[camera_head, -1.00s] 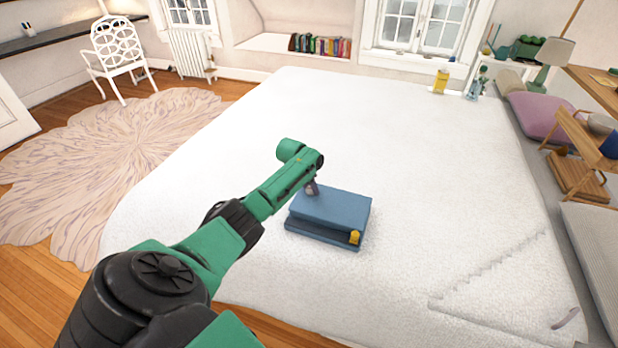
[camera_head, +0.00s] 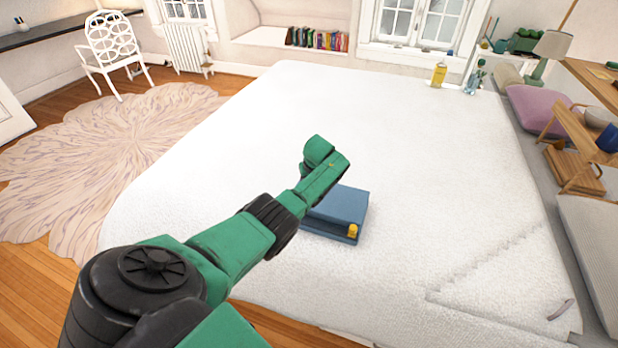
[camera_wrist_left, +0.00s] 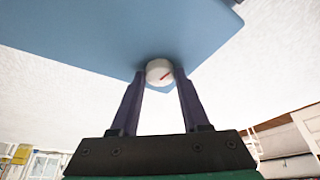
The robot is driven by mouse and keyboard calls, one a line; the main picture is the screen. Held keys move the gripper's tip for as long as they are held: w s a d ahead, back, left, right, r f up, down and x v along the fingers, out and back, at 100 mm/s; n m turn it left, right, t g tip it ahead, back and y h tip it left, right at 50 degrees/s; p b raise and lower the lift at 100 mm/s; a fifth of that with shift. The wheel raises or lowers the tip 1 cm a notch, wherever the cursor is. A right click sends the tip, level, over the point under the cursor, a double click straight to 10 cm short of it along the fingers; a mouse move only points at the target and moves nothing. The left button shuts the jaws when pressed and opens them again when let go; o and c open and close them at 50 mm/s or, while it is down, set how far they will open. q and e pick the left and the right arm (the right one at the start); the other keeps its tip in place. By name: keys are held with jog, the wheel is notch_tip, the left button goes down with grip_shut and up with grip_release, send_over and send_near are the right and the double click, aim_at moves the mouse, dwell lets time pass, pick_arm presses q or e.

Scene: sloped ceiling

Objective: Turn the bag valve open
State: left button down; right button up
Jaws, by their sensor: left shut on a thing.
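The blue bag (camera_head: 345,205) lies on the white bed, partly hidden behind my left arm in the head view. It fills the top of the left wrist view (camera_wrist_left: 110,35). A round white valve knob (camera_wrist_left: 159,71) with a red mark sits at the bag's surface. My left gripper (camera_wrist_left: 160,80) is shut on the valve knob, one dark finger at each side of it. In the head view the fingertips are hidden behind my own wrist. The right gripper does not show.
A small yellow piece (camera_head: 352,231) sits at the bag's near right corner. The bed (camera_head: 240,120) around the bag is clear. A yellow bottle (camera_head: 439,75) and a vase (camera_head: 474,80) stand far off at the bed's back edge.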

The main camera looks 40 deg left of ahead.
pick_arm(q)
jog(key=shift+w+d+n+g+b, duration=0.15)
jog(key=shift+n+g+b, duration=0.15)
jog(key=shift+n+b, duration=0.55)
jog(key=shift+c, duration=1.9)
grip_release()
jog(key=shift+r, duration=0.15)
jog(key=shift+d+r+p, duration=0.1)
jog(key=shift+r+p, duration=0.2)
jog(key=shift+p, duration=0.2)
jog(key=p+v, duration=0.2)
jog(key=v, duration=0.3)
jog(key=shift+d+r, duration=0.15)
jog(key=shift+r, duration=0.05)
jog(key=v, duration=0.8)
jog(key=shift+d, duration=0.2)
